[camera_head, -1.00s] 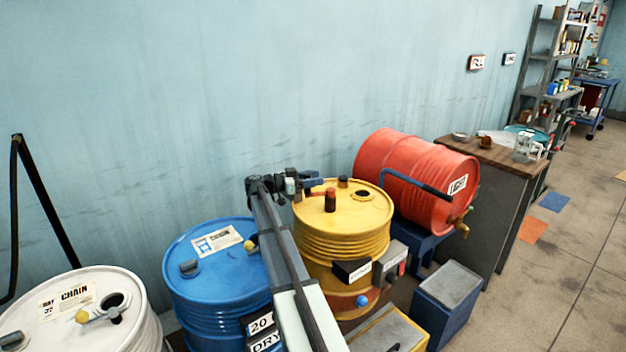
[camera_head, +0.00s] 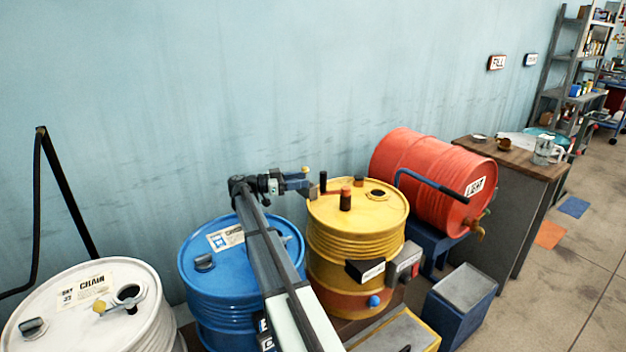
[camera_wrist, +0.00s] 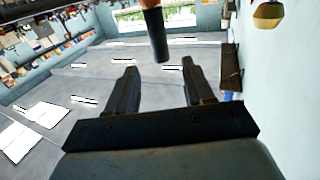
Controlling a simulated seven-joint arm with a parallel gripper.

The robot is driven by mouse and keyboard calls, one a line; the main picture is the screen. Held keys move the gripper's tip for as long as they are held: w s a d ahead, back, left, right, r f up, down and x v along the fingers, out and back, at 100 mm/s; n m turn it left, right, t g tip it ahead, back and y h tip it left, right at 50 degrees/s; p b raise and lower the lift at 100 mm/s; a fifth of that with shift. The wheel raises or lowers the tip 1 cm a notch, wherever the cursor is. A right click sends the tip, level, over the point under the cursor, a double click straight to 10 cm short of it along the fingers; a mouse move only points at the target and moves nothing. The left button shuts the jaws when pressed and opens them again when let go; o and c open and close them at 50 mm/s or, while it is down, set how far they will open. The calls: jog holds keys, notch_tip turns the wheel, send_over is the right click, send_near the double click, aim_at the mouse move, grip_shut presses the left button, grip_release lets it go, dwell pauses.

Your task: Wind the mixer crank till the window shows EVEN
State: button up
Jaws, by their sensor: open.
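A blue drum (camera_head: 205,285) stands under my arm, with a white drum (camera_head: 140,310) to its left. A red drum (camera_head: 420,165) lies on a blue stand to the right. A grey box with a red mark (camera_head: 405,258) sits on the yellow drum's front. The wall is behind.

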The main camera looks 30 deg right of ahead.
jog(key=shift+v, duration=1.55)
